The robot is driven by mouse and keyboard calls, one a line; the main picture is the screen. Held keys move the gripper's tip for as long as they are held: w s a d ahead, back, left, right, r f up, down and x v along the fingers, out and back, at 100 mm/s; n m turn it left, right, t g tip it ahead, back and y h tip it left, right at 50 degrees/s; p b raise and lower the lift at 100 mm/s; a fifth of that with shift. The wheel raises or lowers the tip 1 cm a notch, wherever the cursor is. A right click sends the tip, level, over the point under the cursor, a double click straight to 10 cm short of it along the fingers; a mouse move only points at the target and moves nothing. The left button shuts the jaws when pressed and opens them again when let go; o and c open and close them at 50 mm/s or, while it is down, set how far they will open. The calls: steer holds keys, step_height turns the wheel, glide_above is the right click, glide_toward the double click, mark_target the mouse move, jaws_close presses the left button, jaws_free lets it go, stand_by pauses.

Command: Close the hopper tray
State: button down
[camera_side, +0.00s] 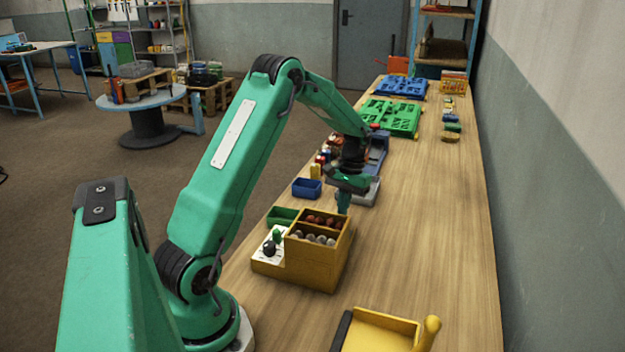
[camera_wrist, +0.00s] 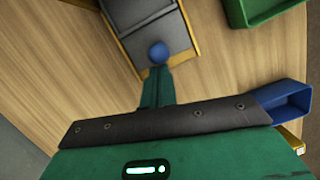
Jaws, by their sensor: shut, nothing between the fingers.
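My gripper (camera_side: 344,208) is shut and empty, pointing down low over the bench behind a yellow compartment box (camera_side: 318,262). In the wrist view its green fingers (camera_wrist: 157,82) end right by a round blue knob (camera_wrist: 158,52). The knob stands at the near end of a grey tray-like piece (camera_wrist: 150,18) with a tan rim; I cannot tell if the fingers touch it. In the side view a grey piece (camera_side: 367,194) shows just right of my gripper, in front of a blue unit (camera_side: 378,150). My arm partly hides both. Which piece is the hopper tray is not certain.
The yellow box holds red and grey lumps. A green bin (camera_side: 282,216) and a blue bin (camera_side: 307,188) stand left of my gripper.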

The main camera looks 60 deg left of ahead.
steer(key=shift+s+d, duration=1.7)
steer(key=shift+s, duration=0.1)
steer(key=shift+f, duration=0.1)
steer(key=shift+w+a, duration=0.3)
steer(key=shift+w, duration=0.2)
steer(key=shift+w+a, duration=0.3)
steer(key=shift+w, duration=0.2)
steer(key=shift+w+a, duration=0.55)
steer(key=shift+w, duration=0.3)
steer(key=v, duration=1)
